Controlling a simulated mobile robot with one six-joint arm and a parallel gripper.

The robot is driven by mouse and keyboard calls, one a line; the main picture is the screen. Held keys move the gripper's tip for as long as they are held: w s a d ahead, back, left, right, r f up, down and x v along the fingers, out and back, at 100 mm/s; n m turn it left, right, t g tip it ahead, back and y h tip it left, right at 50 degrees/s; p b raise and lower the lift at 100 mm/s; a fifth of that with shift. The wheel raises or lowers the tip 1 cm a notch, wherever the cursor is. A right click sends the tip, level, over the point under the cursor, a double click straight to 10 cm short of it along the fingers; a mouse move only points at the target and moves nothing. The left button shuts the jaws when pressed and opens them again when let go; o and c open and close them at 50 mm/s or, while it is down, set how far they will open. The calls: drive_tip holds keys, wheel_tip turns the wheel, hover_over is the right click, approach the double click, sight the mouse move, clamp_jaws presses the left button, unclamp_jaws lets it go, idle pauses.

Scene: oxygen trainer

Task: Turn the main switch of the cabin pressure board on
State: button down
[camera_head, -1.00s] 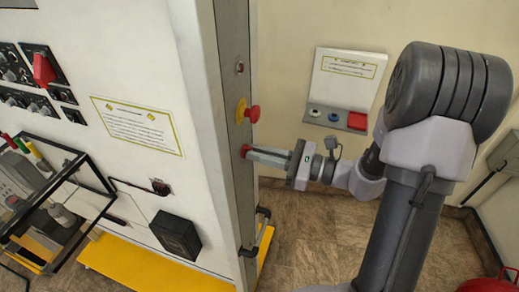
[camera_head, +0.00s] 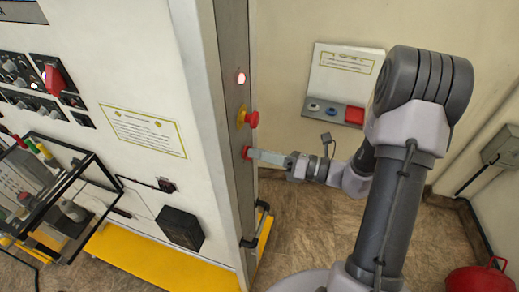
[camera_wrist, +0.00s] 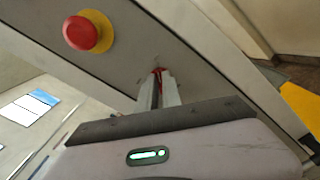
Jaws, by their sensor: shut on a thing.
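The red main switch (camera_head: 247,152) sits on the narrow grey side strip of the tall cabinet, below the emergency button. My gripper (camera_head: 254,154) reaches it from the right, with its fingertips at the switch. In the wrist view my gripper (camera_wrist: 158,82) is shut on the red switch (camera_wrist: 157,71), and the fingers hide most of it. An indicator lamp (camera_head: 240,78) higher on the strip glows bright. The cabinet's white front face (camera_head: 125,85) carries a label.
The red emergency button with a yellow collar (camera_head: 251,119) is just above my gripper; it also shows in the wrist view (camera_wrist: 82,33). A small wall panel with buttons (camera_head: 336,112) stands behind. A black handle (camera_head: 262,214) juts out below. Floor is free at centre.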

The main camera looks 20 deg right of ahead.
drive_tip(key=shift+m, duration=0.5)
drive_tip(key=c, duration=1.5)
unclamp_jaws()
drive_tip(key=b+v, duration=0.2)
drive_tip(key=v, duration=1.5)
drive_tip(key=shift+s+d+b, duration=0.15)
drive_tip(key=shift+d+b, duration=0.05)
drive_tip(key=shift+b, duration=0.15)
drive_tip(key=shift+a, duration=0.1)
